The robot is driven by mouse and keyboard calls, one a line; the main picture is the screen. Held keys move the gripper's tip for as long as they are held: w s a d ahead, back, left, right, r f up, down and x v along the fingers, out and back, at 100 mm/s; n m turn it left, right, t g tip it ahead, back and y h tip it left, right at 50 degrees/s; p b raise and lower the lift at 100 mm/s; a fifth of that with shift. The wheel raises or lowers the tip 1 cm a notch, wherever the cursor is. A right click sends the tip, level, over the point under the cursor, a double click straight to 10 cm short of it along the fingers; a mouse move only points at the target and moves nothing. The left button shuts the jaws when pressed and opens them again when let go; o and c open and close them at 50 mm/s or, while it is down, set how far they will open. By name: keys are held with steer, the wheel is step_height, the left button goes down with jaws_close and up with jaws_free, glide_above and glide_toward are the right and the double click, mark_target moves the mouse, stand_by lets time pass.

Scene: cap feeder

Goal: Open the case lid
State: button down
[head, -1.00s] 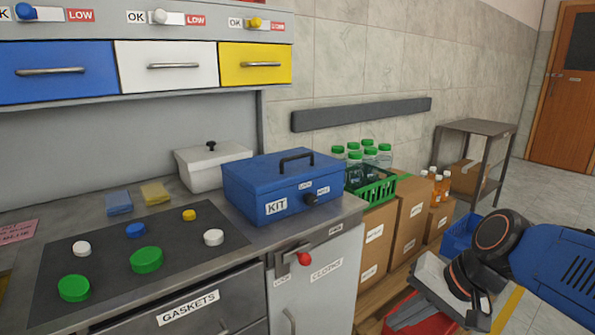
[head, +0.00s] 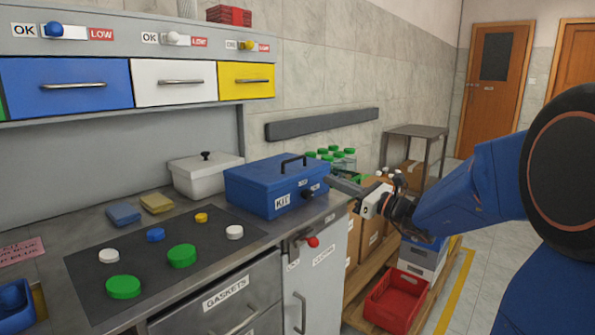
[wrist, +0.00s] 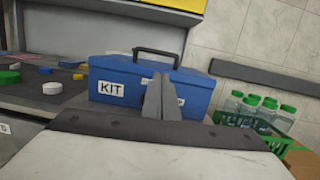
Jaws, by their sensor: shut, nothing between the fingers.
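The blue case (head: 262,188), labelled KIT, stands on the grey counter with its lid down and its dark handle (head: 293,162) on top. A dark knob or latch (head: 307,194) shows on its front right in the head view. My gripper (head: 335,180) is shut and empty, pointing at the front right of the case. In the wrist view the case (wrist: 120,92) is straight ahead, and my shut fingers (wrist: 159,98) hide the middle of its front, including the latch. I cannot tell whether the fingertips touch the case.
A white lidded box (head: 190,178) stands left of the case. A dark mat (head: 150,262) with several coloured caps lies on the counter at left. A green crate of bottles (wrist: 250,130) is right of the case.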

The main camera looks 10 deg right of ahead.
steer(key=w+a+r+m, duration=0.1)
steer(key=w+a+r, duration=0.1)
steer(key=w+a, duration=0.3)
steer(key=w, duration=0.3)
steer(key=shift+w+r+t, duration=0.15)
steer(key=shift+w+t, duration=0.1)
steer(key=shift+t, duration=0.15)
steer(key=shift+r, duration=0.1)
steer(key=shift+r+g+h, duration=0.3)
steer(key=shift+r, duration=0.25)
